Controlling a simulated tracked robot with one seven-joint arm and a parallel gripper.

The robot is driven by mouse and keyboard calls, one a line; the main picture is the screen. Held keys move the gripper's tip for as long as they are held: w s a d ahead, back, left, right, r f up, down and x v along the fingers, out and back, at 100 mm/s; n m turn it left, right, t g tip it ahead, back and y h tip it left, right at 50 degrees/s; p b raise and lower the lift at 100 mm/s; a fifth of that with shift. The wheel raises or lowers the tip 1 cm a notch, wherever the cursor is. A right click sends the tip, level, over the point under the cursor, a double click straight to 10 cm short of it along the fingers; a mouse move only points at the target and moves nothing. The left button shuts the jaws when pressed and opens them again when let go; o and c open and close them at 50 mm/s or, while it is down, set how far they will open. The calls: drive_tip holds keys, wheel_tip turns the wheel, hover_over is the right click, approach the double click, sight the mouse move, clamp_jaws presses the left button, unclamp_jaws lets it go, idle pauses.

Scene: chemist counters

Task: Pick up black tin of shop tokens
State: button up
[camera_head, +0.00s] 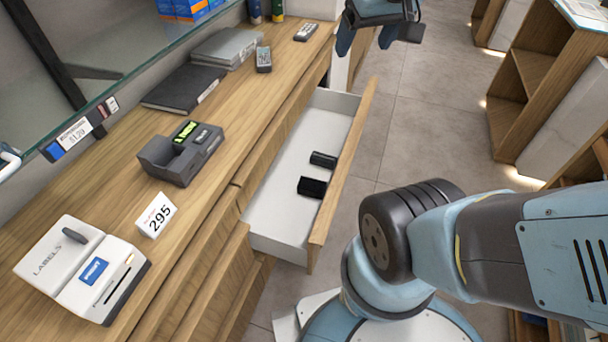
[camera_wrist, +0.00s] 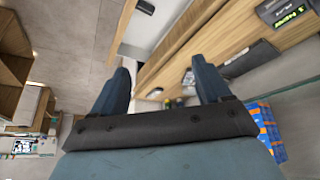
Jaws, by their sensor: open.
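An open white-lined drawer (camera_head: 267,211) juts out from under the wooden counter. Two small black things lie in it, apart from each other: a rounded, cylinder-like one (camera_head: 323,159) and a boxier one (camera_head: 311,187) nearer the front of the picture. I can read no label on either, so I cannot tell for sure which is the tin of shop tokens. My gripper (camera_head: 367,42) is beyond the drawer's far end, at the top of the head view, away from both. In the wrist view my gripper (camera_wrist: 163,78) has its two blue fingers wide apart with nothing between them.
The counter (camera_head: 110,175) holds a card terminal (camera_head: 182,152), a 295 price card (camera_head: 156,215), a label printer (camera_head: 80,268), dark folders (camera_head: 184,88) and small handheld devices (camera_head: 264,59). A glass shelf is above it. Open floor (camera_head: 400,130) lies right of the drawer, then wooden shelving (camera_head: 530,75).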

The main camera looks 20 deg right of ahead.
drive_tip(key=o, duration=0.3)
drive_tip(key=shift+n+g, duration=0.4)
drive_tip(key=shift+n, duration=0.2)
drive_tip(key=w+f, duration=0.1)
drive_tip(key=w, duration=0.1)
drive_tip(key=w+f, duration=0.1)
drive_tip(key=w, duration=0.1)
drive_tip(key=w+f, duration=0.1)
drive_tip(key=w, duration=0.2)
drive_tip(key=n+g, duration=0.5)
drive_tip(key=n, duration=0.4)
hover_over(307, 183)
wheel_tip(307, 183, down, 54)
wheel_tip(307, 183, down, 8)
drive_tip(key=shift+a+r, duration=0.15)
drive_tip(key=shift+d+f, duration=0.2)
drive_tip(key=shift+f, duration=2.55)
